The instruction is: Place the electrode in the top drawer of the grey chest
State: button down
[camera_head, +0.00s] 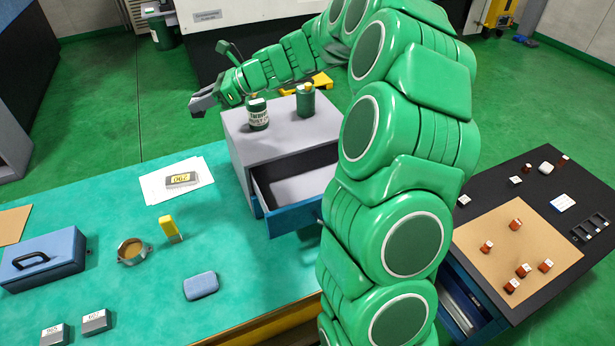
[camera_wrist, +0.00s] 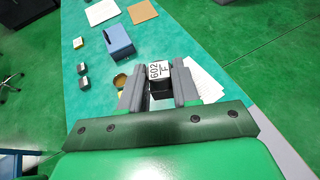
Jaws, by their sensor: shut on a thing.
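My gripper (camera_head: 203,102) is extended to the far left of the grey chest and stays above the floor behind the table. In the wrist view my gripper (camera_wrist: 159,88) is shut on a small dark block with a white top marked "602 F" (camera_wrist: 158,71), which looks like the electrode. The block cannot be made out in the head view. The grey chest (camera_head: 240,122) stands on the green table. An upper drawer with a blue front (camera_head: 296,219) is pulled open, and its visible floor looks empty.
A green labelled jar (camera_head: 258,114) and a green can (camera_head: 306,101) stand on the chest. The table (camera_head: 120,200) holds papers, a blue toolbox (camera_head: 45,262), a yellow item (camera_head: 170,229) and grey blocks. A dark bench (camera_head: 480,185) with copper-coloured pieces is at right.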

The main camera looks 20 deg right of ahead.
jog(key=s+d, duration=0.7)
jog(key=d, duration=0.3)
jog(key=r, duration=0.1)
send_over(292, 190)
jog(key=d, duration=0.1)
notch_tip(292, 190, down, 19)
jog(key=shift+s+r, duration=0.1)
jog(key=shift+s, duration=0.05)
jog(key=shift+w+a, duration=0.2)
jog(key=shift+a, duration=0.2)
jog(key=shift+x, duration=1.55)
jog(key=c, duration=0.8)
grip_release()
